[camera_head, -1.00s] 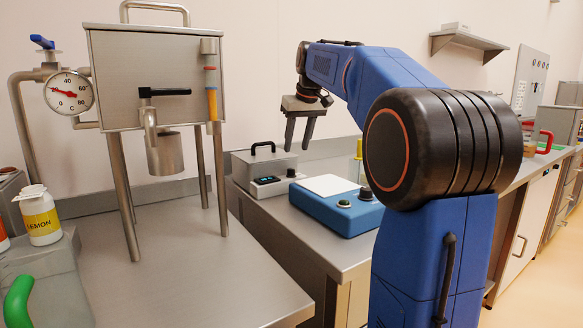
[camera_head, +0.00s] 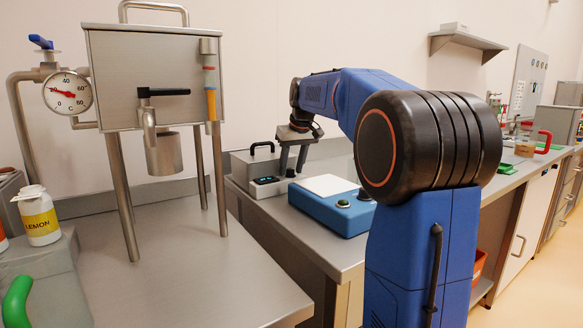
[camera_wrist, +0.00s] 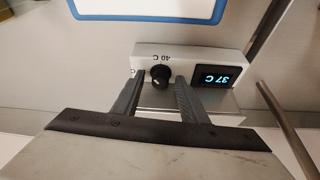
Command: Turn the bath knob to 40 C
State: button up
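The bath (camera_head: 238,172) is a steel box with a black lid handle, at the back of the middle bench. In the wrist view its front panel (camera_wrist: 205,55) appears upside down, with a lit display (camera_wrist: 219,76) reading 37 C. The black bath knob (camera_wrist: 161,77) has a small light mark and the label "40 C" (camera_wrist: 177,58) beside it. Another label is partly hidden by a finger. My gripper (camera_wrist: 160,80) is open, with one finger on each side of the knob and gaps still visible. In the head view my gripper (camera_head: 291,172) is down at the bath's right end.
A steel hopper (camera_head: 155,75) on legs, with a dial gauge (camera_head: 67,92), stands at the left. The left bench top is mostly clear.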

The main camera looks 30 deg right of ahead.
grip_shut()
jog(key=shift+a+m+h, duration=0.1)
jog(key=shift+m+h, duration=0.5)
jog(key=shift+m, duration=1)
jog(key=shift+o, duration=0.3)
grip_release()
